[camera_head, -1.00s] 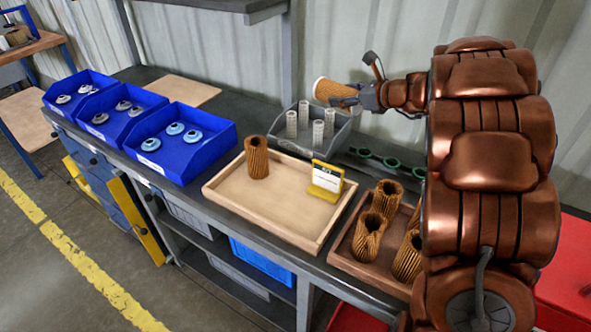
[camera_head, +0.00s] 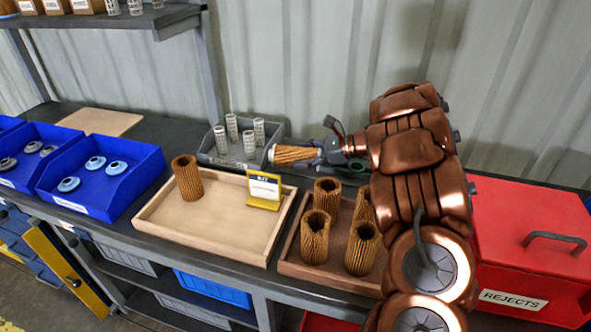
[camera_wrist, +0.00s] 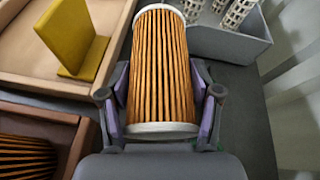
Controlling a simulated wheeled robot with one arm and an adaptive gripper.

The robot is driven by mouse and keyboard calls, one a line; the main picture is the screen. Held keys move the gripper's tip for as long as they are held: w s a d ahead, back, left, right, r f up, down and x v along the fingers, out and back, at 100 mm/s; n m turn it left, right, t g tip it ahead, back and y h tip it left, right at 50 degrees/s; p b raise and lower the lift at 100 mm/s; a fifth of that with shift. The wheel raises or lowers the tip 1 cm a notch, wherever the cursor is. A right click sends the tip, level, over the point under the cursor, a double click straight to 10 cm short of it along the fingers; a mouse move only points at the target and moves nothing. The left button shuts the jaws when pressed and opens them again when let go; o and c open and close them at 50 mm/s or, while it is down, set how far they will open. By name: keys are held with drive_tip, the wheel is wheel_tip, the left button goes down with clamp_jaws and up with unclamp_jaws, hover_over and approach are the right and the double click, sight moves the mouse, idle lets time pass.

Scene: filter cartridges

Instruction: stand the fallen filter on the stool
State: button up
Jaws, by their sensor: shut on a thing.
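My gripper (camera_head: 318,152) is shut on a pleated orange-brown filter (camera_head: 293,155) with pale end caps. The filter lies roughly level in the jaws, its free end pointing left, just right of the grey bin in the head view. In the wrist view the filter (camera_wrist: 160,70) sits between both fingers (camera_wrist: 160,95), which press on its sides. I cannot tell clearly how high it is above the bench. No stool shows in either view now.
A light wooden tray (camera_head: 150,222) holds one upright filter (camera_head: 187,178) and a yellow sign holder (camera_head: 264,190). A brown tray (camera_head: 290,262) holds several upright filters. A grey bin (camera_head: 212,155) holds white mesh cores. Blue bins (camera_head: 100,180) stand left; a red rejects box (camera_head: 530,225) stands right.

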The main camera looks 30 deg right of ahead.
drive_tip(key=shift+f, duration=2.3)
drive_tip(key=shift+f, duration=0.1)
drive_tip(key=o, duration=1.2)
drive_tip(key=shift+s+d+r, duration=0.1)
drive_tip(key=shift+d+r, duration=0.1)
drive_tip(key=v, duration=1.1)
drive_tip(key=shift+s+d+r+b, duration=0.15)
drive_tip(key=shift+s+d+b, duration=0.05)
drive_tip(key=shift+b, duration=0.2)
